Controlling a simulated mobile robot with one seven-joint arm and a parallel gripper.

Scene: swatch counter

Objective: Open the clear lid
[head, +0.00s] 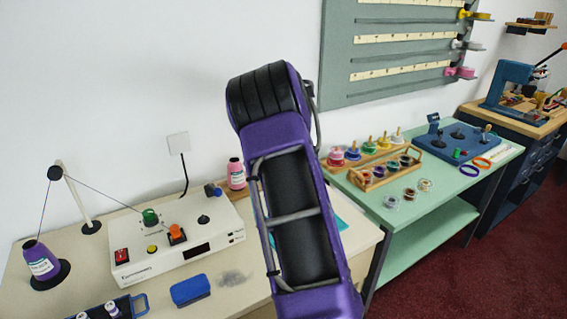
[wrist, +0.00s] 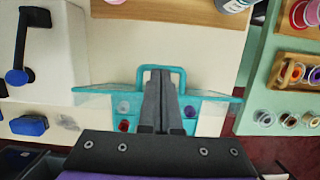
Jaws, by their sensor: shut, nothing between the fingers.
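The clear lid (wrist: 100,98) shows in the wrist view as a pale, see-through panel reaching out on both sides of my fingers, with a teal loop handle (wrist: 178,70) at its far edge. A teal box (wrist: 134,116) with small round red and grey pieces shows beneath it. My gripper (wrist: 160,74) is shut and empty, its fingertips overlapping the handle's loop in the picture. I cannot tell whether they touch it, or whether the lid is raised. In the head view my arm hides most of this; only a teal bit (head: 338,222) shows beside it.
A white machine (head: 178,238) with knobs stands left on the cream counter, with a blue block (head: 190,290) before it. A pink bottle (head: 236,174) stands behind. To the right, a green table (head: 440,188) carries a wooden rack (head: 368,182) and loose spools.

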